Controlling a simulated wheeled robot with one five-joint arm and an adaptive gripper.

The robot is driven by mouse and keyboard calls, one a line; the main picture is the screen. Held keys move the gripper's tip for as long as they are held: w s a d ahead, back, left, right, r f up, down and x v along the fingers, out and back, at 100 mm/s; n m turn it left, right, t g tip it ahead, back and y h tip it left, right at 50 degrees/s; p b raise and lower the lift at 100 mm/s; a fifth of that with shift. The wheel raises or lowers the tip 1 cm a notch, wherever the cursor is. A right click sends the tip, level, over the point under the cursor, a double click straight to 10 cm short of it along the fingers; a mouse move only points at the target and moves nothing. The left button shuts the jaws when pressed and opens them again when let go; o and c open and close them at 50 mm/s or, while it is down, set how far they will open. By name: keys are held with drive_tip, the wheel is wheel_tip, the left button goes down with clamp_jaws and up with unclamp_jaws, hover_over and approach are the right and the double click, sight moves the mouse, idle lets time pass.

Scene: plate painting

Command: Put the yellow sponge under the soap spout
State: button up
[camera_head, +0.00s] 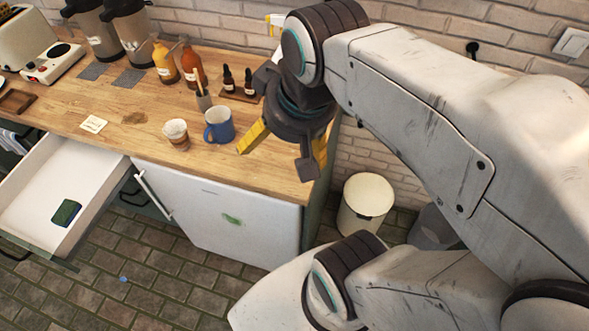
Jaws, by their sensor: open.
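My gripper (275,160) hangs over the right end of the wooden counter (70,112), its yellow-padded fingers spread apart with nothing visible between them. I cannot make out a yellow sponge for certain. A small dark green block (67,213) lies in the open white drawer (28,205) at the left, well away from my gripper. No soap spout is clearly identifiable. Two grey dispensers with dark tops, a left one (98,38) and a right one (133,38), stand at the back, each behind a dark mat, the left mat (93,71) and right mat (130,79).
A blue mug (219,125) and a paper cup (176,134) stand left of my gripper. A yellow bottle (163,63), an orange bottle (192,68) and small dark bottles (228,79) stand behind. A pale bin (366,204) is on the floor. The front-left counter is mostly clear.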

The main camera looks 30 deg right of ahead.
drive_tip(key=s+a+f+n, duration=0.1)
drive_tip(key=s+f, duration=0.2)
drive_tip(key=s, duration=0.1)
drive_tip(key=shift+s+a+f+n+t, duration=0.15)
drive_tip(key=shift+s+f+n+t, duration=0.15)
drive_tip(key=shift+s+f, duration=0.1)
wheel_tip(320, 180, down, 5)
drive_tip(key=b, duration=0.4)
drive_tip(key=shift+w+r, duration=0.15)
